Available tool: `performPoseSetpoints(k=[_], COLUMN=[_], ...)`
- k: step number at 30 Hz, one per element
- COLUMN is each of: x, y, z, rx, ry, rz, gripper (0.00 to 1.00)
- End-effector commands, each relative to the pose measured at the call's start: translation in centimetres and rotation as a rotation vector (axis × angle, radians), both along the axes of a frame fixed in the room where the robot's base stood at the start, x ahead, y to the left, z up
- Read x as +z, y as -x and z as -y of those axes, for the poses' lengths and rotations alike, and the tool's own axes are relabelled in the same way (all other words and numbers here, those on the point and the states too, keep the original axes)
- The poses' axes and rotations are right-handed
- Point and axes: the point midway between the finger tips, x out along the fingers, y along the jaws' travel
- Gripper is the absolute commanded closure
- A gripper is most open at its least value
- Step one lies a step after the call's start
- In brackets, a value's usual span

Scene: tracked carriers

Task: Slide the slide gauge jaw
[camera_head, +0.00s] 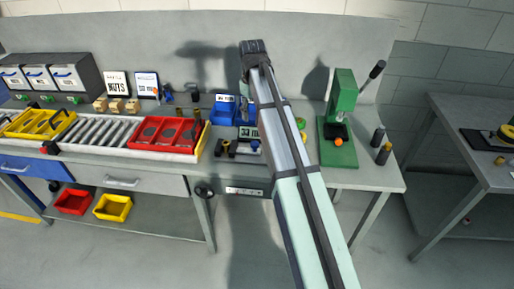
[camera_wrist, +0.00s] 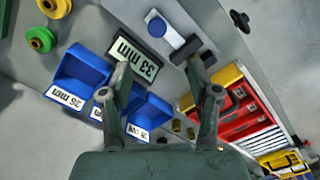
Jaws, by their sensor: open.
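The slide gauge (camera_wrist: 170,36) lies on the bench in the wrist view, a pale bar with a blue knob (camera_wrist: 156,26) and a dark jaw block (camera_wrist: 186,51). A sign reading 33 mm (camera_wrist: 138,58) stands beside it. In the head view the gauge's dark parts (camera_head: 222,147) and blue knob (camera_head: 255,144) show left of my arm, which hides part of that area. My gripper (camera_wrist: 160,78) is open, its two fingers apart with nothing clearly between them. The right fingertip appears near the jaw block; I cannot tell whether they touch.
Blue labelled bins (camera_wrist: 84,72) stand on one side of the gauge, red trays (camera_wrist: 240,112) on the other. A green press (camera_head: 339,130) stands right of my arm, with dark cylinders (camera_head: 383,153) beside it. Bare bench shows around the gauge's knob end.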

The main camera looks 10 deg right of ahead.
Motion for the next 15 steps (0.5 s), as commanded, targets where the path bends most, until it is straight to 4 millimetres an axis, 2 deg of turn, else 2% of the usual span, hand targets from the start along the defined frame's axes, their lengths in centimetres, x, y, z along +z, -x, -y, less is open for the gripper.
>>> performPoseSetpoints(k=[3,6,11,15], x=[0.9,0.6,-1.3,-3.6], y=[-0.4,-0.4,-0.3,-0.2], z=[0.3,0.3,0.3,0.3], rx=[-0.008,-0.009,-0.009,-0.009], ry=[-0.006,-0.007,-0.007,-0.006], rz=[0.01,0.011,0.009,0.008], gripper=[0.39,0.39,0.39,0.39])
